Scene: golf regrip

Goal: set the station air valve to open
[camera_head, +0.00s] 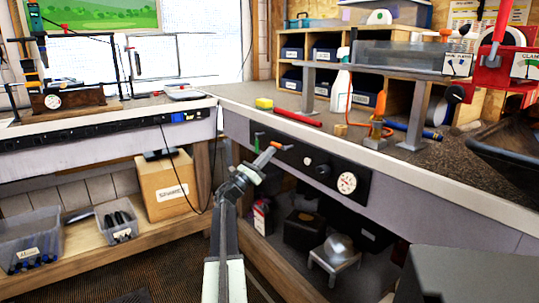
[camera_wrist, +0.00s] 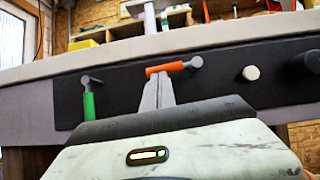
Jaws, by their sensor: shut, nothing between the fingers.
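A black valve panel (camera_wrist: 222,82) runs along the front of the bench, and it also shows in the head view (camera_head: 318,168). An orange lever (camera_wrist: 167,68) on it lies about level, its free end pointing left from its pivot. A green lever (camera_wrist: 89,104) to its left hangs down in the wrist view. No label shows which lever is the station air valve. My gripper (camera_wrist: 158,80) is shut and empty. Its fingertips are right at the underside of the orange lever; I cannot tell whether they touch. In the head view my gripper (camera_head: 262,160) is just below the orange lever (camera_head: 279,146).
Right of the orange lever are a pale knob (camera_wrist: 250,73), a dark knob and a round gauge (camera_head: 347,183). The bench edge (camera_wrist: 130,48) overhangs close above. A cardboard box (camera_head: 172,184) and bins sit on the low shelf at left.

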